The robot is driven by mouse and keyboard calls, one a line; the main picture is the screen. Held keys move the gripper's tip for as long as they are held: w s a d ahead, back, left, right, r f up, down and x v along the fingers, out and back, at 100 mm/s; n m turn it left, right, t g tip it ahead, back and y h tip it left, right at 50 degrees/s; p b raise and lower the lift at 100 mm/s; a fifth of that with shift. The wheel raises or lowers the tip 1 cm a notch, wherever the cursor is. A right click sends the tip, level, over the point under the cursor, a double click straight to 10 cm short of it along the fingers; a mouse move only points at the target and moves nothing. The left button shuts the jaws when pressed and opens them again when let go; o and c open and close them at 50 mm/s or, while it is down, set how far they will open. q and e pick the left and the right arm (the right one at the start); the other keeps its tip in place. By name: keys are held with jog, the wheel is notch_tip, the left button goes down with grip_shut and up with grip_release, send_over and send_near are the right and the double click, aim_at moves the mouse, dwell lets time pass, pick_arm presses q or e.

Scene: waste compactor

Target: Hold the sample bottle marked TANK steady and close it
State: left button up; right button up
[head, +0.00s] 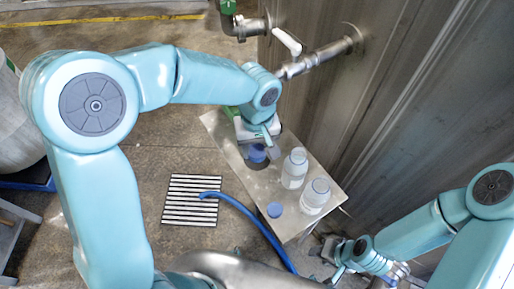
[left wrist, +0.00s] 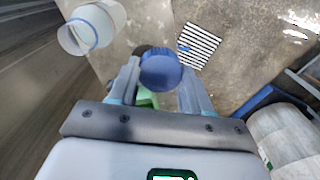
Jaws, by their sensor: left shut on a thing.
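My left gripper (head: 260,146) is over the far end of a metal shelf (head: 235,139), shut on a blue cap (head: 257,154). In the left wrist view the cap (left wrist: 160,69) sits between the two fingers (left wrist: 160,88); I cannot tell whether a bottle is under it. Two whitish bottles stand upright on the shelf, one nearer the gripper (head: 293,170) and one nearer the front (head: 315,196). One uncapped bottle (left wrist: 95,27) shows in the left wrist view. No TANK mark is readable. My right gripper (head: 342,262) is low beside the shelf's front end, its fingers unclear.
Another blue cap (head: 275,210) lies on the shelf's left edge. A pipe with a white-handled valve (head: 288,42) juts from the metal wall (head: 400,100) behind. A blue hose (head: 250,218) runs from the floor grate (head: 190,199) below.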

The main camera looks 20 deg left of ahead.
pick_arm(q)
jog(key=a+f+m, duration=0.3)
jog(key=f, duration=0.5)
jog(key=s+a+f+m, duration=0.1)
jog(key=a+f, duration=0.3)
jog(key=f, duration=0.4)
jog(key=shift+m, duration=0.9)
jog(key=shift+s+d, duration=0.1)
jog(key=shift+s, duration=0.15)
